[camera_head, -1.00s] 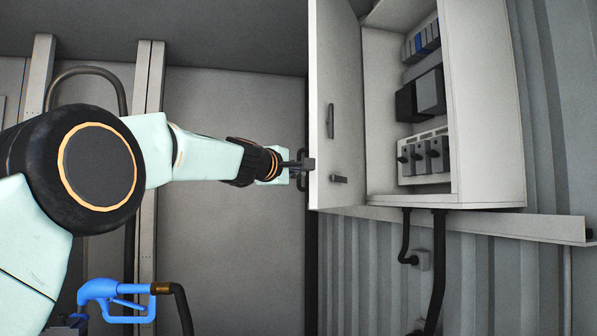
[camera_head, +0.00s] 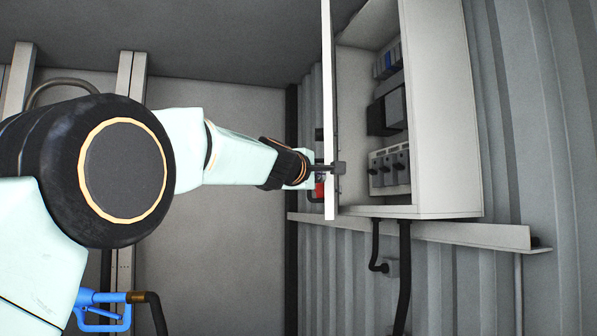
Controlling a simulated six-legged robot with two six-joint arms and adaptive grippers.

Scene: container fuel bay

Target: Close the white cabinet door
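The white cabinet door (camera_head: 328,60) stands open at the left side of the white cabinet (camera_head: 440,110). It appears almost edge-on, as a narrow upright strip. The cabinet is open at the front, with blue and dark electrical parts inside. My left gripper (camera_head: 336,168) is at the lower part of the door's free edge, with a dark fingertip overlapping the edge. It appears to touch the door, but its finger gap is too small to make out. My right gripper is out of view.
A metal rail (camera_head: 440,231) runs along the corrugated wall below the cabinet, with black cables (camera_head: 402,270) hanging down. A blue fuel nozzle (camera_head: 100,304) is at the lower left. A small red object (camera_head: 319,189) shows behind the door.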

